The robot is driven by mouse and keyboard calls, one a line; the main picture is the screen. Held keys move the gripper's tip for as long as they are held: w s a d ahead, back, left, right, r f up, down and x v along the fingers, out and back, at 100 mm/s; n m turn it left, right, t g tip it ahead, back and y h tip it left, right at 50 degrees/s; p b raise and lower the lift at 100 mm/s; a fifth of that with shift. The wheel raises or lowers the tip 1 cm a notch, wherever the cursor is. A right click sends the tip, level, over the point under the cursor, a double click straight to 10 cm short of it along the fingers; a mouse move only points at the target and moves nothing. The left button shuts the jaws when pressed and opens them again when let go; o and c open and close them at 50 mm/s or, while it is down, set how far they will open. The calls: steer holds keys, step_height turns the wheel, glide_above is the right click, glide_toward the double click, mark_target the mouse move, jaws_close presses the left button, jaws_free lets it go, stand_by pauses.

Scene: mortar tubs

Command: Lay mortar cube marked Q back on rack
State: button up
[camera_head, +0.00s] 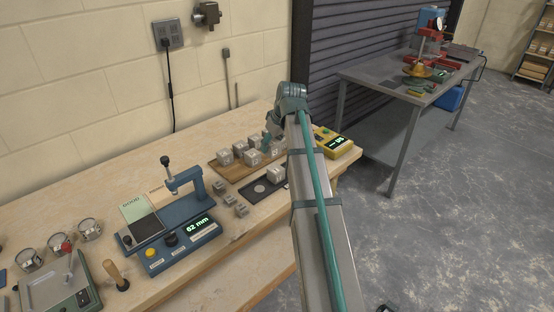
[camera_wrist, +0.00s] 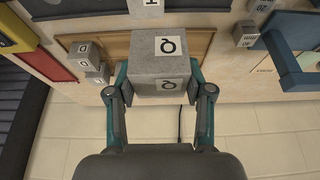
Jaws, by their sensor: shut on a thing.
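My gripper (camera_wrist: 161,75) is shut on a grey mortar cube marked Q (camera_wrist: 165,68), with a finger on each side. Its white Q labels show on two faces. The brown wooden rack (camera_wrist: 108,44) lies behind and below the held cube in the wrist view; a bare part shows on either side. In the head view, my gripper (camera_head: 268,141) is over the back right part of the rack (camera_head: 214,169), among several grey cubes (camera_head: 225,156). The held cube is hard to tell apart there, and I cannot tell whether it touches the rack.
A dark tray (camera_head: 251,191) with a cube (camera_head: 277,174) lies in front of the rack. A yellow meter (camera_head: 333,143) stands to the right. A blue measuring device (camera_head: 181,235) and several small cubes (camera_head: 228,199) are to the left. Another cube (camera_wrist: 146,8) stands close beyond the held one.

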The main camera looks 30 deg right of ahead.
steer(key=w+d+f+p, duration=0.1)
steer(key=w+f, duration=0.1)
steer(key=w, duration=0.2)
steer(key=w+d+f+p, duration=0.1)
steer(key=w+d+f, duration=0.1)
steer(key=w, duration=0.3)
steer(key=w+d+f+p, duration=0.2)
steer(key=w+f, duration=0.1)
steer(key=w, duration=0.2)
steer(key=shift+w+d+f, duration=0.1)
steer(key=shift+d+f, duration=0.15)
steer(key=shift+f, duration=0.05)
steer(key=shift+w+d+f, duration=0.1)
steer(key=shift+w+f, duration=0.3)
steer(key=shift+f, duration=0.15)
steer(key=shift+w+f+p, duration=0.2)
steer(key=shift+f+p, duration=0.3)
steer(key=shift+f, duration=1.3)
steer(key=shift+f, duration=0.2)
steer(key=o, duration=1.4)
